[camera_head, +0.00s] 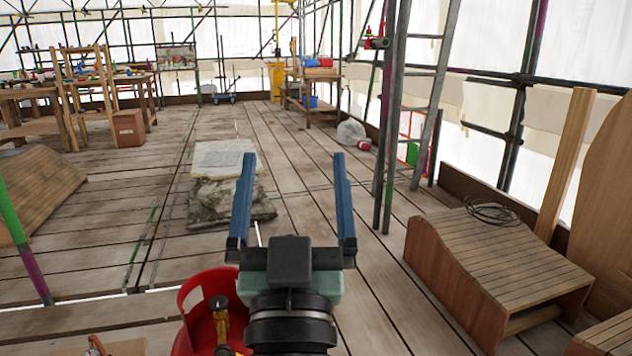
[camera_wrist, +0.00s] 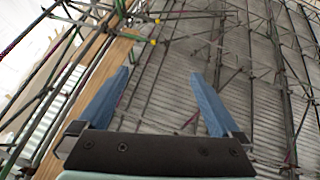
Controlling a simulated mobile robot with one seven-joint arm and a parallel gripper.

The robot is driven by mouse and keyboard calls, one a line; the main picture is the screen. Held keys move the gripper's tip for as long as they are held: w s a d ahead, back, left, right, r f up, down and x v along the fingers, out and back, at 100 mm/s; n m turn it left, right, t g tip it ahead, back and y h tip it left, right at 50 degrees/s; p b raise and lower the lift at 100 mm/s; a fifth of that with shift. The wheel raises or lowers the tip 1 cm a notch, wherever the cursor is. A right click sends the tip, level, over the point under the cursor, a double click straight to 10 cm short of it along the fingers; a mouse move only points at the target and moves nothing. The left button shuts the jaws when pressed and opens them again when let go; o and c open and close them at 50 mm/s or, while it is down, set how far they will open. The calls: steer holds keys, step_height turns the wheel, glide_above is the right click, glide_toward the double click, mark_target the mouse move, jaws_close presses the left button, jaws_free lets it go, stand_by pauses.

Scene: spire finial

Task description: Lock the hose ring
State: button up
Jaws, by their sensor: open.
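My gripper (camera_head: 293,165) is open and empty, its two blue fingers pointing ahead over the plank floor. In the wrist view my gripper (camera_wrist: 160,77) is also open, with nothing between the fingers. A red gas bottle with a round collar (camera_head: 190,312) stands at the bottom of the head view, left of and below my gripper. A brass valve (camera_head: 221,318) shows inside the collar. My gripper's body hides part of the bottle's right side. I cannot make out a hose ring in either view.
A wooden slatted stand (camera_head: 500,262) with a dark coil (camera_head: 492,211) on it is at the right. A ladder (camera_head: 395,110) stands behind it. Stacked slabs (camera_head: 222,170) lie ahead. Workbenches (camera_head: 75,95) stand at the far left. Bare planks (camera_head: 320,150) lie between.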

steer(key=s+d+r+t+p, duration=0.1)
steer(key=s+r+p, duration=0.1)
steer(key=s+r, duration=0.6)
steer(key=s+d+r+t+p, duration=0.15)
steer(key=s+r, duration=0.25)
steer(key=r, duration=0.8)
step_height(320, 180, up, 35)
steer(key=w+p, duration=0.1)
steer(key=p, duration=3.5)
steer(key=shift+a, duration=0.2)
